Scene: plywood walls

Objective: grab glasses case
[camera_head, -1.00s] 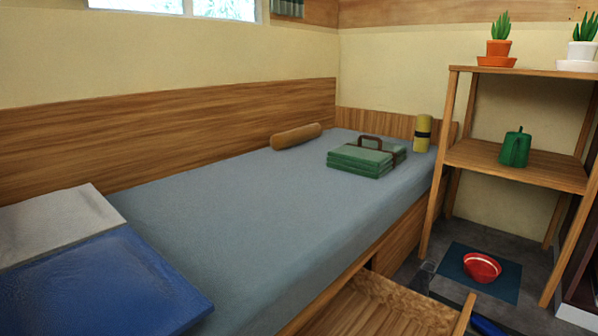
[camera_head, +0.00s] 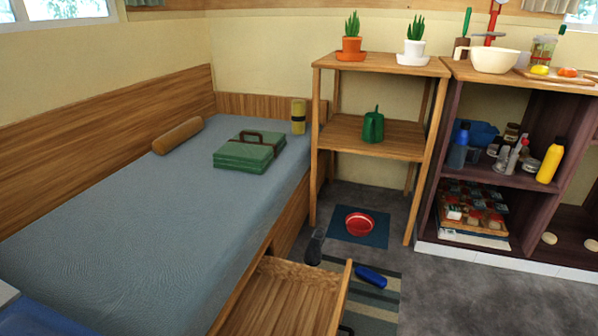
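A small blue elongated object (camera_head: 371,277), which looks like the glasses case, lies on the striped rug just right of the open wooden drawer. Its whole length shows and nothing holds it. Neither of my grippers is in view.
The open drawer (camera_head: 285,305) juts from under the bed (camera_head: 150,215) beside the rug (camera_head: 385,302). A dark shoe-like item (camera_head: 315,247) lies behind it. A red bowl (camera_head: 360,223) sits on a blue mat (camera_head: 340,232). A wooden shelf (camera_head: 375,138) and dark cabinet (camera_head: 455,205) stand behind; the grey floor at right is clear.

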